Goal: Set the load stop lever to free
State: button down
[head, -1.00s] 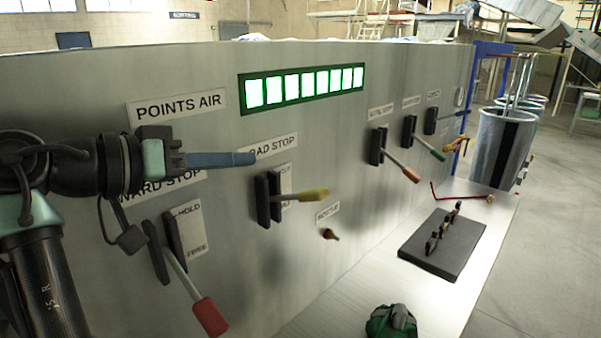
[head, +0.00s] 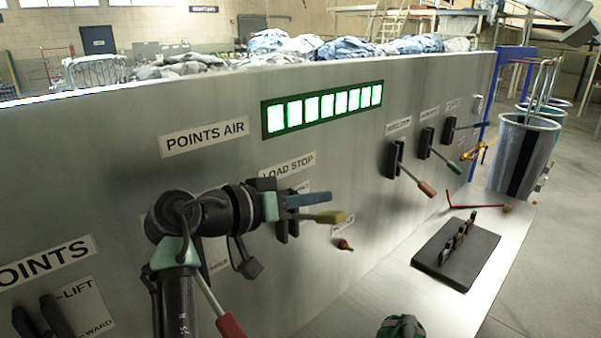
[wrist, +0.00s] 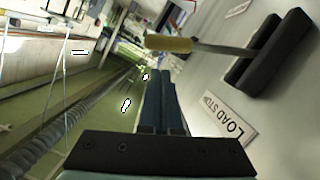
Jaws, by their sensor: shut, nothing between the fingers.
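The load stop lever has a yellow handle (head: 322,217) on a metal rod and sticks out from a dark slotted mount (head: 287,225) under the LOAD STOP label (head: 287,166). In the wrist view the yellow handle (wrist: 168,43) is ahead, above the fingertips, with its dark mount (wrist: 270,52) at the upper right. My gripper (head: 328,198) is shut and empty, its blue fingers just above the handle in the head view. The shut fingers also show in the wrist view (wrist: 160,80). I see no clear contact. My gripper partly hides the lever's position plate.
A red-handled lever (head: 230,325) stands below my arm. A small red-tipped knob (head: 344,244) is low to the right. Orange (head: 425,188) and green (head: 453,167) levers are farther right. A black block (head: 455,255) and green item (head: 400,327) lie on the shelf.

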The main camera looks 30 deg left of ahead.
aim_at(327, 224)
jog(key=shift+s+d+f, duration=0.15)
jog(key=shift+d+f, duration=0.2)
jog(key=shift+f, duration=0.3)
jog(key=shift+s+d+f+m+b, duration=0.1)
jog(key=shift+d+f+m+b, duration=0.15)
jog(key=shift+f+b, duration=0.35)
jog(key=f+b, duration=0.1)
jog(key=m+b, duration=0.1)
jog(key=b, duration=0.1)
jog(key=shift+s+d+f+y+b, duration=0.15)
jog(key=shift+d+f+y+b, duration=0.15)
jog(key=shift+d+f, duration=0.05)
notch_tip(327, 224, down, 9)
jog(key=d+m+t+y+b, duration=0.1)
jog(key=m+b, duration=0.4)
jog(key=b, duration=0.9)
jog(key=shift+s+m+y+b, duration=0.15)
jog(key=shift+m+y+b, duration=0.25)
jog(key=shift+y, duration=0.2)
jog(key=shift+f, duration=0.1)
